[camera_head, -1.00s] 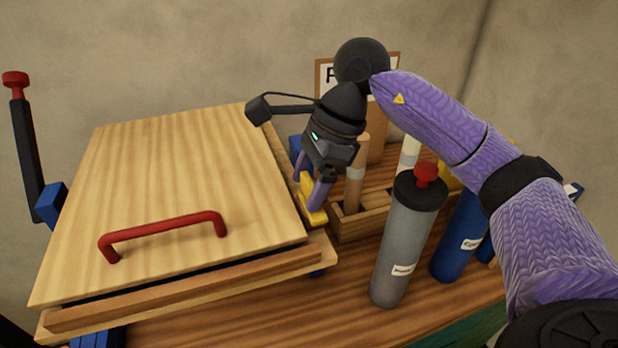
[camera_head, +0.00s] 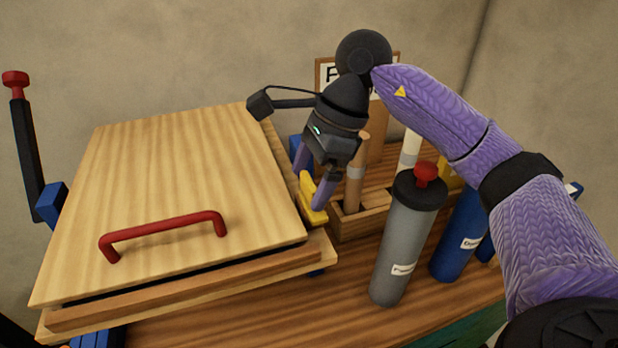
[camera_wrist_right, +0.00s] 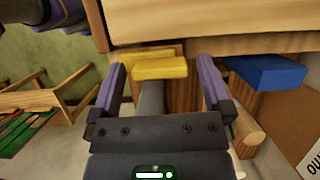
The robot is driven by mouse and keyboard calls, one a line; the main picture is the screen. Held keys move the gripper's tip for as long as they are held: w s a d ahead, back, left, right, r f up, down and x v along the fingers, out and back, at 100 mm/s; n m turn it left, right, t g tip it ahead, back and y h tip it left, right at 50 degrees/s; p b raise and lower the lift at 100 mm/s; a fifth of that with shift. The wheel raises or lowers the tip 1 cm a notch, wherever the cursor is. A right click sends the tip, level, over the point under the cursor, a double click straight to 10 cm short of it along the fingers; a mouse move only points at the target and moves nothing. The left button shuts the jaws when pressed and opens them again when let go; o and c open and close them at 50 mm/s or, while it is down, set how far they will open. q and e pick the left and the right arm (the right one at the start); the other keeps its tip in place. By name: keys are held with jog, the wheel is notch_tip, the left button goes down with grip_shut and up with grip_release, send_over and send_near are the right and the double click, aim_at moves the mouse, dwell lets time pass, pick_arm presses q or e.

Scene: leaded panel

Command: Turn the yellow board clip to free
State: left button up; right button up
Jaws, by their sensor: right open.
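The yellow board clip (camera_head: 314,208) sits at the right edge of the pale wooden board (camera_head: 180,185). In the right wrist view, the clip (camera_wrist_right: 160,68) lies crosswise between my fingertips, near the board's edge (camera_wrist_right: 190,28). My right gripper (camera_head: 309,188) reaches down over the clip with its purple fingers apart, one on each side. In the wrist view, the gripper (camera_wrist_right: 161,72) is open, with gaps beside the clip; contact cannot be told. The fingers hide part of the clip in the head view. My left gripper is not in view.
A red handle (camera_head: 165,228) stands on the board. Right of the clip is a wooden rack (camera_head: 352,225) with upright rods. A grey cylinder (camera_head: 402,250) with a red knob and a blue cylinder (camera_head: 458,240) stand closer, under my right arm. A blue block (camera_wrist_right: 268,72) flanks the right finger.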

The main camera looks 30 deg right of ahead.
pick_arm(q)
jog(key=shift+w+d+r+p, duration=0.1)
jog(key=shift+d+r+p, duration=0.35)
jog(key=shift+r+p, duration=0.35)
pick_arm(e)
jog(key=w+v, duration=0.1)
jog(key=v, duration=0.8)
jog(key=shift+s, duration=0.45)
